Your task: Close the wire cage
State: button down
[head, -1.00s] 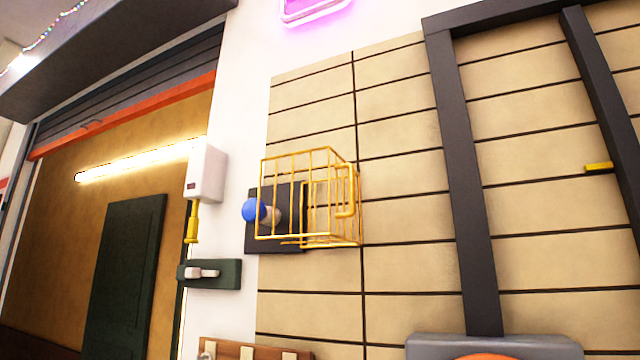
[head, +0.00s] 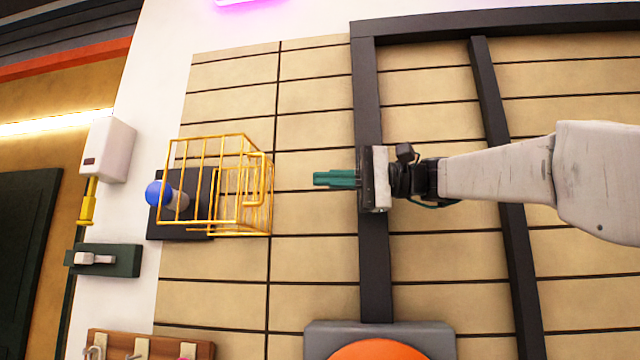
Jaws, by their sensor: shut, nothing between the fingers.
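The yellow wire cage (head: 243,144) is mounted on the tiled wall, left of the middle in the head view. Its barred front panel stands out from the wall, and a smaller barred part with a handle-like loop shows at its right side. Behind and left of the bars, a blue ball-shaped knob (head: 158,193) sticks out from a dark backplate (head: 166,221). My gripper (head: 318,179), with teal fingers, is right of the cage, apart from it and pointing left. Its fingers are together with nothing between them.
A white box (head: 108,150) with a yellow handle and a dark green plate with a lever (head: 125,261) are on the wall at left. A wooden hook rack (head: 160,346) and a grey panel with an orange dome (head: 380,349) are below. Dark posts stand behind my arm.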

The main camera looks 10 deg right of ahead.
jog(key=w+a, duration=0.1)
jog(key=a, duration=0.6)
jog(key=shift+a, duration=0.4)
